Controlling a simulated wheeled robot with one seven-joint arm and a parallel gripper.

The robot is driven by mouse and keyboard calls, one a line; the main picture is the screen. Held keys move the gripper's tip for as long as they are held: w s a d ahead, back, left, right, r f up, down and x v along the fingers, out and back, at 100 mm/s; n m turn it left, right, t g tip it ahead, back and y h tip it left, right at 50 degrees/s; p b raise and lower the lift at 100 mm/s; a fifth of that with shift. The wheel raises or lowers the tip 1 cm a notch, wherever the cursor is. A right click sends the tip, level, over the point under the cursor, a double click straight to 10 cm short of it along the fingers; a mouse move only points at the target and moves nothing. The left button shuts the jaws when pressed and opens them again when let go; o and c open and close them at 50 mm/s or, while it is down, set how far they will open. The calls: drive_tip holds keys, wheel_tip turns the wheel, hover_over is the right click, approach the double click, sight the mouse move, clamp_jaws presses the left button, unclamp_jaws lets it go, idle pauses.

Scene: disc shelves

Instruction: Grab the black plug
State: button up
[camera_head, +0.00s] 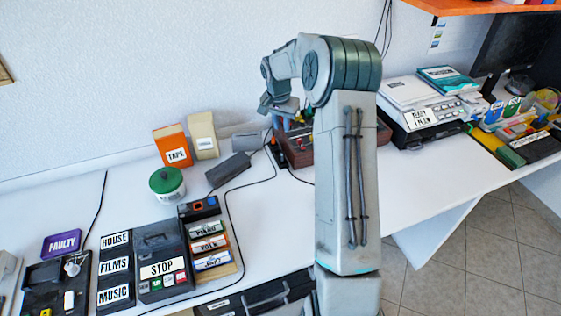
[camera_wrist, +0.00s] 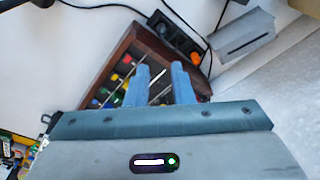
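My gripper (camera_wrist: 161,70) points down over a brown wooden box in the wrist view. Its two blue-grey fingers are apart with nothing held between them. In the head view my gripper (camera_head: 283,112) hangs above the back of the desk, partly hidden by my arm. A black power strip (camera_wrist: 167,27) with an orange part lies along the box's far side, beyond the fingertips. A black cable runs close by.
The wooden box (camera_wrist: 122,56) holds several coloured knobs or jacks and cords. A grey box (camera_wrist: 243,34) stands to its right in the wrist view. A dark adapter-like block (camera_head: 228,170) lies on the desk. A printer (camera_head: 420,110) stands right of my arm.

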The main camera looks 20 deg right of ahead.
drive_tip(key=f, duration=0.1)
drive_tip(key=p, duration=0.1)
hover_over(282, 154)
drive_tip(key=f, duration=0.8)
drive_tip(key=shift+s, duration=0.2)
wheel_tip(282, 154, down, 4)
drive_tip(key=shift+p, duration=0.6)
drive_tip(key=shift+w+f, duration=0.15)
drive_tip(key=shift+f, duration=0.5)
drive_tip(key=shift+c, duration=0.3)
clamp_jaws()
